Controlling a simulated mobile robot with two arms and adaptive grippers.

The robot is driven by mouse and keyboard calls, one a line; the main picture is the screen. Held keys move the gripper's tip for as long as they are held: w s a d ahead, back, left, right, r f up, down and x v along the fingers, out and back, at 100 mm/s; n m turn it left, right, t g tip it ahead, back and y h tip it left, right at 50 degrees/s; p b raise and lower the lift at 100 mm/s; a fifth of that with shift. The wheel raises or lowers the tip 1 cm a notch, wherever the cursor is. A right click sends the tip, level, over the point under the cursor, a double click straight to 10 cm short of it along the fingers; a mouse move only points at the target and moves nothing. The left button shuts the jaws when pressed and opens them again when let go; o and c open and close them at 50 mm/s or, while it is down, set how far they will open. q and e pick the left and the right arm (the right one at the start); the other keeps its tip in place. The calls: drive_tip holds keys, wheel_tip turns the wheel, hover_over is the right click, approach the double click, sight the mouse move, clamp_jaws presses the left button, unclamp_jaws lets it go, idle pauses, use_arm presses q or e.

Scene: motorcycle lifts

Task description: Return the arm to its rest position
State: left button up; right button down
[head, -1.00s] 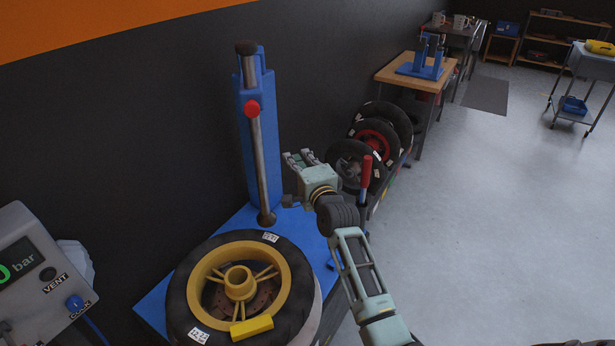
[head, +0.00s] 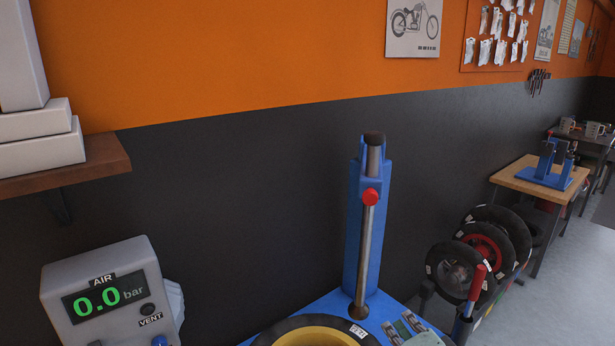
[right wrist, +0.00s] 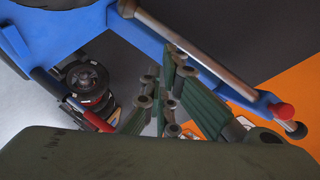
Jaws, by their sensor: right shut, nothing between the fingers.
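My right gripper (head: 403,327) shows at the bottom edge of the head view, shut and empty. It is just right of the foot of the tyre machine's blue column (head: 372,225) and beside the tyre (head: 290,335). Its green fingers also show in the right wrist view (right wrist: 160,90). Most of my right arm is below the head view's edge. My left gripper is in neither view.
An air gauge box (head: 105,292) reading 0.0 bar stands at the lower left, under a wooden shelf (head: 65,178). A rack of tyres (head: 490,245) stands at the right, with a red-handled lever (head: 476,285) in front. Open floor (head: 560,280) lies at far right.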

drive_tip(key=s+a+f+n+g, duration=0.1)
drive_tip(key=s+f+n+g, duration=0.35)
drive_tip(key=s, duration=0.65)
drive_tip(key=s+a+f+n+g, duration=0.1)
drive_tip(key=s+f+n+g, duration=0.3)
drive_tip(key=s, duration=0.7)
drive_tip(key=s+f+n+g, duration=0.2)
drive_tip(key=s+f+n, duration=0.3)
drive_tip(key=s, duration=0.6)
wheel_tip(320, 180, down, 28)
drive_tip(key=s+n+g+b, duration=0.1)
drive_tip(key=s+g+b, duration=0.1)
drive_tip(key=s, duration=0.1)
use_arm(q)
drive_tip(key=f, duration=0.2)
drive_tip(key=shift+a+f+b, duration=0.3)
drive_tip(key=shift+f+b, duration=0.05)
use_arm(e)
drive_tip(key=s+d+f+h, duration=0.1)
drive_tip(key=s+d+f, duration=0.1)
drive_tip(key=s+f, duration=1.4)
drive_tip(key=shift+d+f+g, duration=0.2)
drive_tip(key=shift+d+g, duration=0.1)
drive_tip(key=shift+g, duration=0.15)
drive_tip(key=shift+s, duration=0.1)
